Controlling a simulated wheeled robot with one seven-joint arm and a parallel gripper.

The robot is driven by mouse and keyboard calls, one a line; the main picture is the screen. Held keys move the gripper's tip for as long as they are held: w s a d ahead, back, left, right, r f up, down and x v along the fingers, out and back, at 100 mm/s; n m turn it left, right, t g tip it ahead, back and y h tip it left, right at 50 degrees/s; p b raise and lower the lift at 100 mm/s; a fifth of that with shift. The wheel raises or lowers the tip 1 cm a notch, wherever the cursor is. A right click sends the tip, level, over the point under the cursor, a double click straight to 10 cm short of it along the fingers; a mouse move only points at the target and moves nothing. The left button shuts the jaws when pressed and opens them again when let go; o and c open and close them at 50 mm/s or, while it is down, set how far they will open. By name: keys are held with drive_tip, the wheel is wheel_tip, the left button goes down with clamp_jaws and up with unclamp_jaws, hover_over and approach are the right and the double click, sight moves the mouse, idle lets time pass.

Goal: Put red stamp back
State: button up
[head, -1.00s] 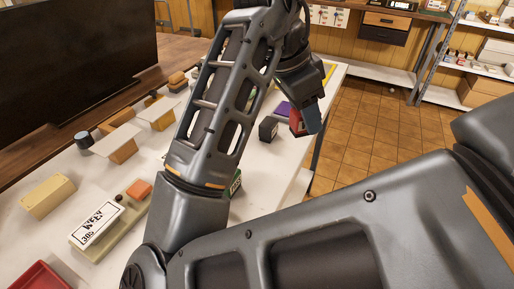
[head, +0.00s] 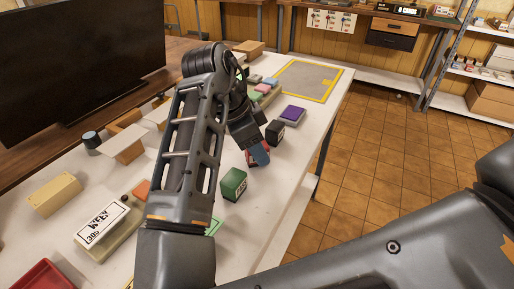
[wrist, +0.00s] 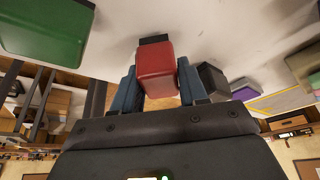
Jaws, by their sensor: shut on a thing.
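The red stamp (wrist: 155,66) is between the two blue fingers of my gripper (wrist: 159,84) in the wrist view, with a dark end sticking out beyond them. In the head view my gripper (head: 259,154) is over the white table (head: 262,210), shut on the stamp, and only a small red part shows beside the blue finger. The green stamp block (head: 233,184) is nearer the camera and the black block (head: 274,132) is just beyond. I cannot tell whether the red stamp touches the table.
A yellow-edged grey mat (head: 308,79) is at the far end. A label block (head: 102,223), a beige block (head: 53,194) and a red tray (head: 44,277) are at left. A monitor (head: 80,65) stands behind.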

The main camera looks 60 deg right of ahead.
drive_tip(key=shift+f, duration=0.2)
drive_tip(key=shift+f, duration=0.1)
drive_tip(key=shift+f, duration=0.15)
drive_tip(key=o, duration=0.8)
drive_tip(key=shift+o, duration=0.2)
drive_tip(key=v, duration=1.2)
drive_tip(key=shift+r, duration=0.3)
